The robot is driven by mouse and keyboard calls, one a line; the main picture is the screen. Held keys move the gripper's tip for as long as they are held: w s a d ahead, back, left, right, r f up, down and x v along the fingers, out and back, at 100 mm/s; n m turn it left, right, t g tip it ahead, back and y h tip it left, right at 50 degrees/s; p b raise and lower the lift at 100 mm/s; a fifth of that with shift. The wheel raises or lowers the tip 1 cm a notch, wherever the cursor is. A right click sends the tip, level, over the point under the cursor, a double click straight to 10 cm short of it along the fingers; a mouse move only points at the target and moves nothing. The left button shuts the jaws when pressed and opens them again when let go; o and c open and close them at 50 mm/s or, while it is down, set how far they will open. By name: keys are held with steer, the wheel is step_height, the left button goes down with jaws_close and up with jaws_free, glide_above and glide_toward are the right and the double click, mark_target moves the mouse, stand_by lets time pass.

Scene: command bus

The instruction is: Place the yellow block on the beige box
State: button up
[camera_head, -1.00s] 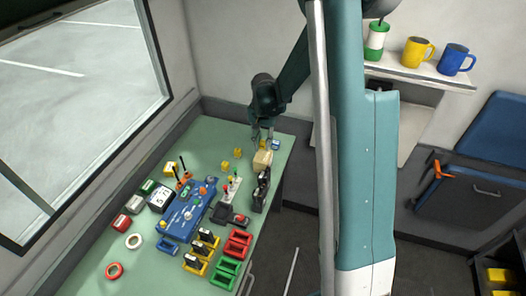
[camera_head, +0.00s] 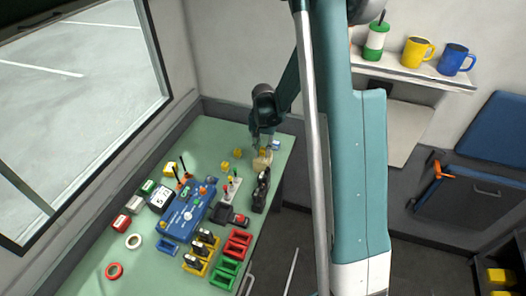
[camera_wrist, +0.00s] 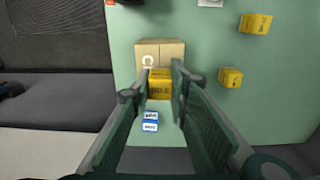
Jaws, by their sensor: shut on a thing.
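The yellow block (camera_wrist: 160,84) is between the fingers of my gripper (camera_wrist: 158,79) in the wrist view, and the gripper is shut on it. The beige box (camera_wrist: 174,51) shows just beyond it, with a white ring-like mark on its top. In the head view the yellow block (camera_head: 264,152) appears over the beige box (camera_head: 262,164), below my gripper (camera_head: 261,145). I cannot tell whether the block touches the box. The fingers hide part of the block's sides.
A small blue and white block (camera_wrist: 151,121) lies near my gripper. Two other yellow blocks (camera_wrist: 255,23) (camera_wrist: 230,77) lie to the right in the wrist view. The green table (camera_head: 215,125) also carries a blue control panel (camera_head: 187,212) and a black upright device (camera_head: 261,190).

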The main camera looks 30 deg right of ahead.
mark_target(263, 148)
steer(key=shift+f, duration=0.2)
steer(key=o, duration=0.9)
steer(key=shift+r, duration=0.25)
step_height(263, 148, up, 12)
steer(key=shift+f, duration=0.1)
stand_by(0.4)
stand_by(0.6)
